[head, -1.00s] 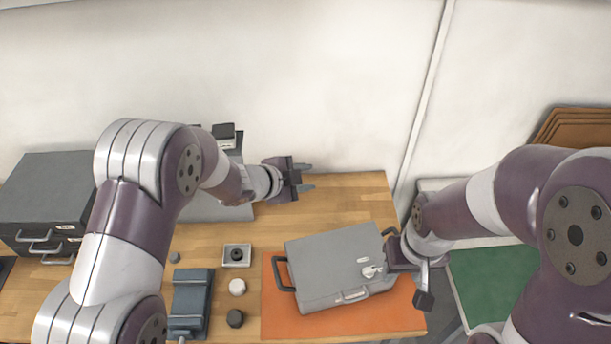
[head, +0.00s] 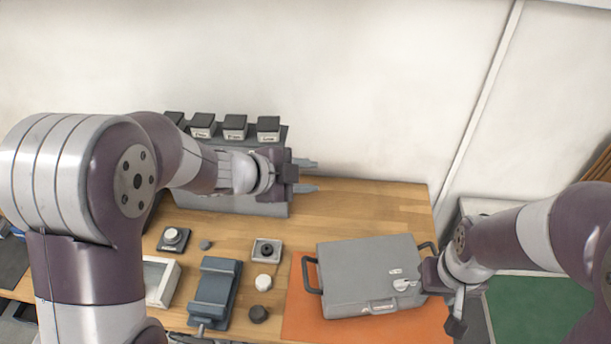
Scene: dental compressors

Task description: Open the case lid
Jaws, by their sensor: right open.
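The grey case (head: 350,280) lies flat on an orange mat (head: 305,327), with its lid (head: 365,258) down. A handle (head: 380,307) is at its front, and dark handles stand out at its left and right ends. A small pale metal piece (head: 404,285) shows on the lid's right part. My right gripper (head: 440,297) is open at the case's right front corner; whether it touches the case I cannot tell. My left gripper (head: 306,177) is open and empty, above the back of the table, away from the case, its fingers pointing right.
A grey rack (head: 270,208) with several black-topped boxes (head: 268,129) stands behind my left gripper. Left of the mat are a blue-grey device (head: 216,290), a small square tray (head: 266,248), a white knob (head: 263,283) and a black knob (head: 258,314). The wooden table (head: 385,205) is clear behind the case.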

